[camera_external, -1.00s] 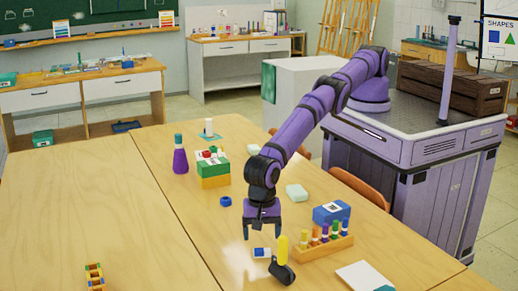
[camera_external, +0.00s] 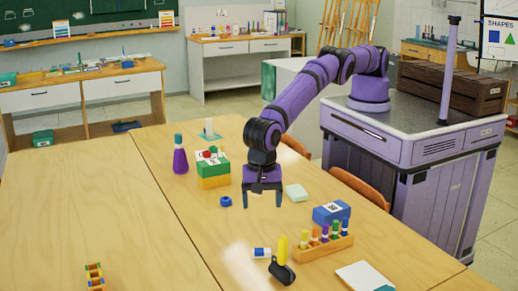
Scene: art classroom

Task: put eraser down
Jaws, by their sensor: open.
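The eraser (camera_external: 262,252), small and white with a blue end, lies on the wooden table (camera_external: 150,230) just left of a yellow tool with a black end. My gripper (camera_external: 264,204) points down above the table, farther back than the eraser and clear of it. Its two fingers are apart with nothing between them. The gripper's height above the table is hard to judge.
A yellow-and-black tool (camera_external: 281,262), a rack of colored markers (camera_external: 323,246) and a blue box (camera_external: 331,213) stand near the eraser. A pale green block (camera_external: 297,192) is right of my gripper, a blue ring (camera_external: 225,201) left. The table's left part is mostly clear.

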